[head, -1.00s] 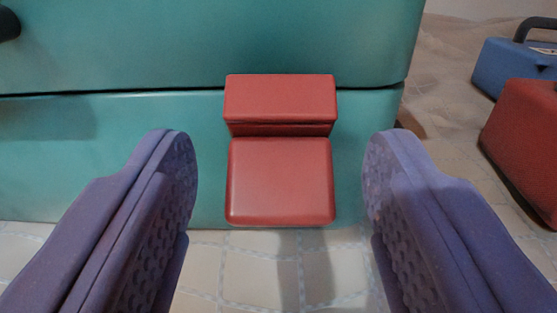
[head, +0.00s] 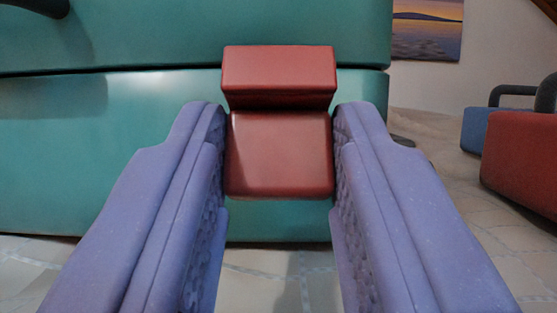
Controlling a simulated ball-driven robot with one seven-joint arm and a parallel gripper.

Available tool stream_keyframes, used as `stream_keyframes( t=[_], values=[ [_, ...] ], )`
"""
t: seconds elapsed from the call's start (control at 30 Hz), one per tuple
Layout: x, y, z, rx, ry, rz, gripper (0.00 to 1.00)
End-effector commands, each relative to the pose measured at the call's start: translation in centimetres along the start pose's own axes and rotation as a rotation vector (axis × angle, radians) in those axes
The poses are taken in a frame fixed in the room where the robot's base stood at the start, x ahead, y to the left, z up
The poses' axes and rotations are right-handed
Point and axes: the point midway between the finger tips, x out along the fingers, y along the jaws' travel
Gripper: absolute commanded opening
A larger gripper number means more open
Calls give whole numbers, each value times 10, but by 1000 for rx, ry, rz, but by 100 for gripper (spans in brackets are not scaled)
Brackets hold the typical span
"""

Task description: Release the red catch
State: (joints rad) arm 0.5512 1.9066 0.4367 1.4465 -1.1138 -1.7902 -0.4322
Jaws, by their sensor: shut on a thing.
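The red catch (head: 279,152) sits on the front of a teal case (head: 130,150), in the middle of the head view. Its upper block (head: 279,70) bridges the dark seam between the case's upper and lower parts. Its lower flap hangs below that block, over the lower part. My gripper (head: 279,150) has purple fingers on both sides of the lower flap. It is shut on the flap, with the finger pads against its left and right sides. The inner faces of the pads are partly hidden.
A red case (head: 520,160) and a blue case (head: 487,130) with a dark handle stand at the right. A dark handle shows on the teal case at the upper left. A picture (head: 427,30) hangs on the wall behind. The pale quilted surface in front is clear.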

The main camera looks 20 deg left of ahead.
Motion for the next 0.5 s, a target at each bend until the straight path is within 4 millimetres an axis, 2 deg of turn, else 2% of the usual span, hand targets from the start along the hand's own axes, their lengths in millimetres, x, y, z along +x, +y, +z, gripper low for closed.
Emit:
stream_keyframes(
  t=[0.2, 0.23, 0.3, 0.33, 0.5],
  values=[
    [-1, 0, 0, 0, -3, 0, 4],
    [-1, 0, 1, 0, -3, 0, 39],
    [-1, 0, 0, 0, -4, 0, 55],
    [-1, 0, 0, 0, -4, 0, 60],
    [0, 0, 0, 0, -4, 0, 60]
  ],
)
